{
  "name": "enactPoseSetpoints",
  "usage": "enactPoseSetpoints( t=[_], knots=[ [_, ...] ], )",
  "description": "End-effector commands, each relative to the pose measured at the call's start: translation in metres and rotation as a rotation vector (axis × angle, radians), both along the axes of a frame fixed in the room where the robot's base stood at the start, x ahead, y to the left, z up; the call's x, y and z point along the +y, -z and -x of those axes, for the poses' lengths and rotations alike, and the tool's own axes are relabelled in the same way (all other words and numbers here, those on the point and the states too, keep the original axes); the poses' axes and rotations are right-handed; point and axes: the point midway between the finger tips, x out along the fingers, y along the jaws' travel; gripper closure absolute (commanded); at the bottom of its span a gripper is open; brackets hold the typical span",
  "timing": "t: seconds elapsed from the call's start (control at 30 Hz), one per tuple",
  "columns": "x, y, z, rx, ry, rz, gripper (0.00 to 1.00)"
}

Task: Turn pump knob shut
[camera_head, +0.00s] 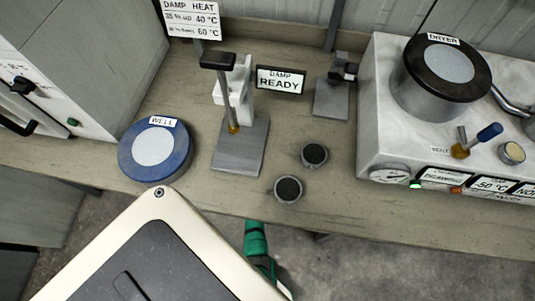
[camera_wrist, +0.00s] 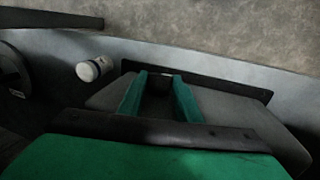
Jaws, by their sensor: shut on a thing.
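My gripper shows in the wrist view (camera_wrist: 160,82) as two green fingers, a little apart, shut on a dark grey part (camera_wrist: 159,84). The dimness there does not show its full shape, and I cannot tell for sure that it is the pump knob. A dark plate edge lies just beyond the fingertips. A small white round knob (camera_wrist: 95,68) stands left of the fingers, apart from them. In the head view a green part of my arm shows at the bench's front edge; the fingertips and the pump are hidden there.
The dryer unit (camera_head: 380,120) with a blue-handled valve (camera_head: 489,132) stands at right.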

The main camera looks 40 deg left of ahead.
Motion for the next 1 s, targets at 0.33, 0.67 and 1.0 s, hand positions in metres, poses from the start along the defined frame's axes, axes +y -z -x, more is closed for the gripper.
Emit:
enactPoseSetpoints(
  t=[0.33, 0.67, 1.0],
  knots=[
    [0.0031, 0.0023, 0.0049, -0.088, -0.003, 0.144, 0.91],
    [0.0031, 0.0020, 0.0045, -0.092, 0.000, 0.150, 0.91],
    [0.0025, 0.0015, 0.0029, -0.093, 0.001, 0.149, 0.50]
  ],
)
